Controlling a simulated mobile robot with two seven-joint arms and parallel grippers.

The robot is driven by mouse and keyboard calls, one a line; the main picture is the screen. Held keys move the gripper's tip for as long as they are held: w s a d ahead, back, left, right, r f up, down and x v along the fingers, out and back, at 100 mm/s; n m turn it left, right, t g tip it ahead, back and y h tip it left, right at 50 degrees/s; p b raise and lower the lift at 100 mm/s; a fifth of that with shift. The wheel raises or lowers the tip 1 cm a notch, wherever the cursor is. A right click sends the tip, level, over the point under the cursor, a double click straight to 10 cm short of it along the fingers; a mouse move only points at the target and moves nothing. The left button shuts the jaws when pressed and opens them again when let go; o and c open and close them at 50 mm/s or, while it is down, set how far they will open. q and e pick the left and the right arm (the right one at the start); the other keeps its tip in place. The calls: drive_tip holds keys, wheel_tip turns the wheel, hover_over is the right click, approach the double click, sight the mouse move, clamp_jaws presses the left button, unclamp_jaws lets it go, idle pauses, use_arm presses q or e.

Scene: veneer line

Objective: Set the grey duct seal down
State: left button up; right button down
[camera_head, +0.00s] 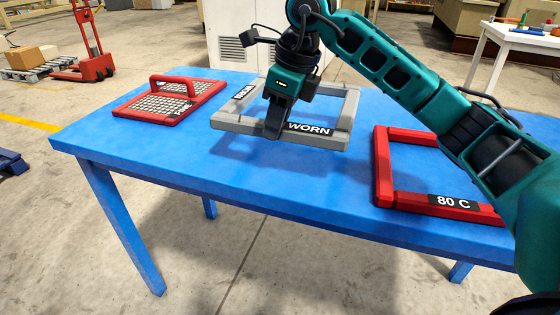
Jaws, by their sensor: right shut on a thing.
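The grey duct seal (240,122) is a square open frame with black labels, one reading WORN, at the middle of the blue table (215,167). My right gripper (277,128) points down at its front bar and is shut on it, just left of the WORN label. The seal looks level and at or close to the tabletop; I cannot tell whether it touches. The arm hides part of its back side. My left gripper is not in view.
A red frame marked 80 C (418,199) lies on the table at right. A red-edged mesh panel with a handle (170,101) lies at left. Bare tabletop shows between these and along the front. A white side table (520,39) stands behind at right.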

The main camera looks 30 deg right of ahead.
sight(273, 172)
wheel_tip(273, 172, down, 8)
drive_tip(key=shift+f+b, duration=0.1)
drive_tip(key=shift+b, duration=0.65)
drive_tip(key=c, duration=0.8)
unclamp_jaws()
drive_tip(key=p+v, duration=0.2)
drive_tip(key=v, duration=0.8)
drive_tip(key=shift+r, duration=0.35)
drive_tip(key=shift+p+v, duration=0.3)
drive_tip(key=shift+v, duration=0.45)
drive_tip(key=shift+s, duration=0.1)
